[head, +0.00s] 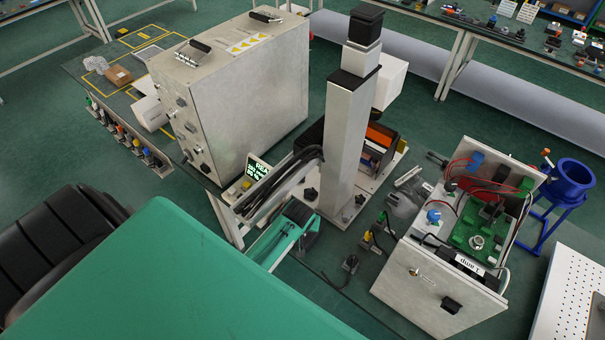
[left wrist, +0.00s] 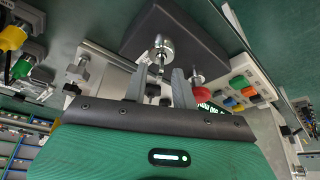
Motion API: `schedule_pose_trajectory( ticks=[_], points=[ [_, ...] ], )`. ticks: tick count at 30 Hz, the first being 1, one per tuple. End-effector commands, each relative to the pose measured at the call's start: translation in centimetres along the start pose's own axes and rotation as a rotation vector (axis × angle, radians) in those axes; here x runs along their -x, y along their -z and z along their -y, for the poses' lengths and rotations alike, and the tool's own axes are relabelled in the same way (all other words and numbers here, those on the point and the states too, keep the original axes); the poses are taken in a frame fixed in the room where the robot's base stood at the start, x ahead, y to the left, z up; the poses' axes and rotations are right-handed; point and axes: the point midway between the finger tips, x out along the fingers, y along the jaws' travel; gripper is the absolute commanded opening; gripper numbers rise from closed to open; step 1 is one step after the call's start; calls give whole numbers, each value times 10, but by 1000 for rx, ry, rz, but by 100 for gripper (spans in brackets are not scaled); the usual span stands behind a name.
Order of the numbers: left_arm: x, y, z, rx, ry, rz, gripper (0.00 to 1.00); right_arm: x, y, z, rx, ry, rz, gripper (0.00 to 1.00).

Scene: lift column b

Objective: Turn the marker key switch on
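In the left wrist view a round metal fitting (left wrist: 162,48) with a thin stem sits on a dark grey box (left wrist: 190,30). It looks like a key switch, but no marker label is readable. My left gripper (left wrist: 160,88) points at it with its two fingers apart, and nothing shows clamped between them. A red knob (left wrist: 201,91) on a metal stem is just right of the fingers. In the head view my left gripper (head: 298,214) is low beside the base of the white lift column (head: 343,140), and its fingertips are hard to make out. My right gripper is not in view.
A control box with coloured buttons (left wrist: 243,88) is right of the fingers. In the head view a large metal cabinet (head: 245,95) stands left of the column, and an open box with a green circuit board (head: 490,225) stands right. Small connectors (head: 378,232) lie between.

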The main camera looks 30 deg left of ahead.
Motion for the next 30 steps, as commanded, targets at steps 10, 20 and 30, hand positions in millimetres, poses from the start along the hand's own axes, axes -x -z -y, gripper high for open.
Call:
schedule_pose_trajectory(
  ticks=[10,20,30],
  points=[
    [21,-1,0,0,-2,-1,27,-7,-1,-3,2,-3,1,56],
    [78,0,0,1,-2,-3,27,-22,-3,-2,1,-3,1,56],
    [127,0,0,1,-2,-1,27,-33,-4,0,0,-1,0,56]
  ],
)
